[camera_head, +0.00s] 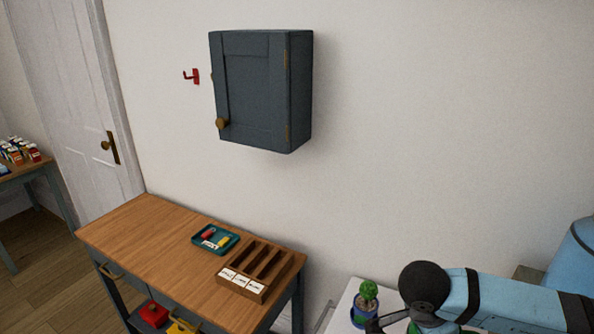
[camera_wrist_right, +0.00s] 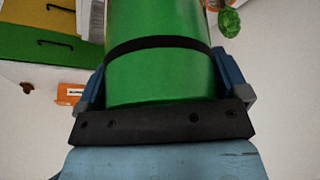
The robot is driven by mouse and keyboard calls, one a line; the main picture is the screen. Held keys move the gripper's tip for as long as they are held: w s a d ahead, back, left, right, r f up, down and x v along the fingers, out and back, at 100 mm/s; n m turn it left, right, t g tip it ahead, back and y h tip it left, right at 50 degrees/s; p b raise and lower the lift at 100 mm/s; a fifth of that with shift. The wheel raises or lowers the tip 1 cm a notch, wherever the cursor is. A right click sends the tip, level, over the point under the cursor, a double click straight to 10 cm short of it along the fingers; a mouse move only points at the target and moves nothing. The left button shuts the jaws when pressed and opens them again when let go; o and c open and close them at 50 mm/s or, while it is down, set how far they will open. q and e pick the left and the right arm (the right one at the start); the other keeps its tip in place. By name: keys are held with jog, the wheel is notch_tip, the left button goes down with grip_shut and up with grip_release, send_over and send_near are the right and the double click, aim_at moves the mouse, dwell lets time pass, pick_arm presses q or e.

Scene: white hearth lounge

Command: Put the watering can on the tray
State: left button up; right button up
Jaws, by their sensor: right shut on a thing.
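My right gripper (camera_head: 396,322) is low in the head view, beside a white surface at the right of the wooden table. In the right wrist view the right gripper (camera_wrist_right: 162,78) is shut on a green, rounded body with a dark band, which looks like the watering can (camera_wrist_right: 160,78). Its spout and handle cannot be made out. In the head view only a bit of green shows at the fingers. A small teal tray (camera_head: 230,239) lies on the wooden table, with red, yellow and white items in it. My left gripper is not in view.
A wooden sorter (camera_head: 283,272) with slots and white labels stands beside the tray on the wooden table (camera_head: 145,232); the table's left part is clear. A potted cactus (camera_head: 366,299) stands by my right gripper. A dark wall cabinet (camera_head: 255,90) hangs above.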

jog(key=w+a+r+n+t+y, duration=0.1)
jog(key=w+r+n, duration=0.3)
jog(key=n, duration=0.4)
jog(key=w+a+r+n+t+y+p, duration=0.1)
jog(key=w+a+r+n+t+y, duration=0.1)
jog(key=n, duration=0.6)
jog(key=shift+w+a+r+t+y, duration=0.35)
jog(key=shift+w+r+y, duration=0.5)
jog(key=shift+w, duration=0.3)
